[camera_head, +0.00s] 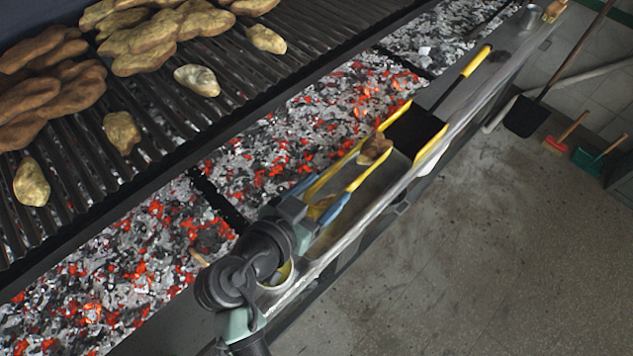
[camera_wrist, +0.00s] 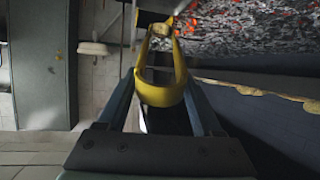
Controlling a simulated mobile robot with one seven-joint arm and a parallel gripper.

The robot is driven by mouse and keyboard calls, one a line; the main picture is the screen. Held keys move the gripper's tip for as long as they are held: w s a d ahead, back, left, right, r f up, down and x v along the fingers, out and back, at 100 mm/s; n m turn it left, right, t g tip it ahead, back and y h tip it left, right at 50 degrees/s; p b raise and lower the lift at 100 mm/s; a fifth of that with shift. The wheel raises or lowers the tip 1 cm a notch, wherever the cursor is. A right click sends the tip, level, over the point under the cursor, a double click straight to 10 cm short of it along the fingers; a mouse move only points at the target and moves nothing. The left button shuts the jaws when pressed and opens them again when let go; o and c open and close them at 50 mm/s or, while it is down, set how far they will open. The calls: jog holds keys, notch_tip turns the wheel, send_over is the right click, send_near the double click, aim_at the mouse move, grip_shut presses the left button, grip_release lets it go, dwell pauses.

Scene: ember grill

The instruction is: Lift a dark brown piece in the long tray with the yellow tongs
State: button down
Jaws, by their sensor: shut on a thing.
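My gripper (camera_head: 320,203) is shut on the yellow tongs (camera_head: 337,170), with its blue fingers on either side of them. The tongs point up and to the right over the long tray (camera_head: 385,188), a narrow metal trough along the grill front. In the wrist view the tongs' rounded yellow bow (camera_wrist: 160,93) sits between the blue fingers, and the tips are small and unclear at the top.
A black shovel (camera_head: 414,131) with a yellow handle lies just beyond the tongs. Glowing embers (camera_head: 300,135) and the grate (camera_head: 150,120) with several brown pieces lie left. A second shovel (camera_head: 526,116) and brushes stand right. The floor (camera_head: 470,250) is clear.

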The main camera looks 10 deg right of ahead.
notch_tip(320, 180, down, 7)
jog(key=b, duration=0.5)
jog(key=shift+f, duration=0.2)
jog(key=shift+c, duration=2.4)
grip_release()
jog(key=c, duration=0.3)
jog(key=shift+s+f, duration=0.1)
